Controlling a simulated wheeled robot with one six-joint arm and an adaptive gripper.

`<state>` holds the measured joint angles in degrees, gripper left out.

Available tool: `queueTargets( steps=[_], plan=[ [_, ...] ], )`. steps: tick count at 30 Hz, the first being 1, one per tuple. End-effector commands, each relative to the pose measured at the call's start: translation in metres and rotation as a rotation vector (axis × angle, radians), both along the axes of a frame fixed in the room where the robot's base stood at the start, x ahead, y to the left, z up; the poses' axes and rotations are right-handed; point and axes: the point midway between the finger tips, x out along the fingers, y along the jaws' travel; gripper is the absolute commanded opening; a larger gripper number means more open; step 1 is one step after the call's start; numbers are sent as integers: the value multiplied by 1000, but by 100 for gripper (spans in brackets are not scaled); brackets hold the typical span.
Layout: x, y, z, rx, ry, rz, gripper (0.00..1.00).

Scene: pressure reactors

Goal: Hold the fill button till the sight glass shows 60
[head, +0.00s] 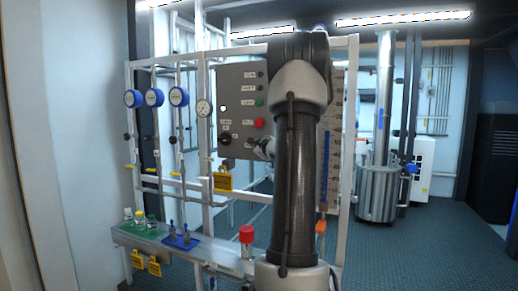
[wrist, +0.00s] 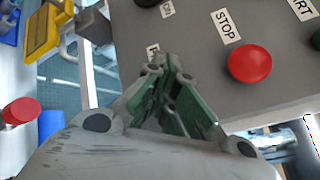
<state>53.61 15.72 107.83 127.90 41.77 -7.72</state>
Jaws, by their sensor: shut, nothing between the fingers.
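The grey control panel (head: 238,85) stands upright on the frame, partly behind my arm. My gripper (wrist: 168,68) is shut and empty, its tips at the panel's lower part by a label beginning with F (wrist: 152,52). The fill button itself is not visible behind the fingers; I cannot tell whether the tips touch or press it. The red STOP button (wrist: 249,63) is right of the tips and shows in the head view too (head: 259,123). The sight glass (head: 326,165) has a blue column reaching about mid-scale; its numbers are too small to read.
A yellow tag (head: 223,181) hangs below the panel. Gauges and pipes fill the frame's left. A metal vessel (head: 378,190) stands behind right.

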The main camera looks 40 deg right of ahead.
Motion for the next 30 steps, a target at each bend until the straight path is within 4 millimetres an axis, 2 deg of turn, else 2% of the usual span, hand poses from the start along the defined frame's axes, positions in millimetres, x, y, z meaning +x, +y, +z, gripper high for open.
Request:
queueTargets(
  steps=[13,24,30],
  plan=[
    [0,0,0,0,0,0,0],
    [-6,15,0,0,0,0,0],
    [-7,16,0,0,0,0,0]
  ],
)
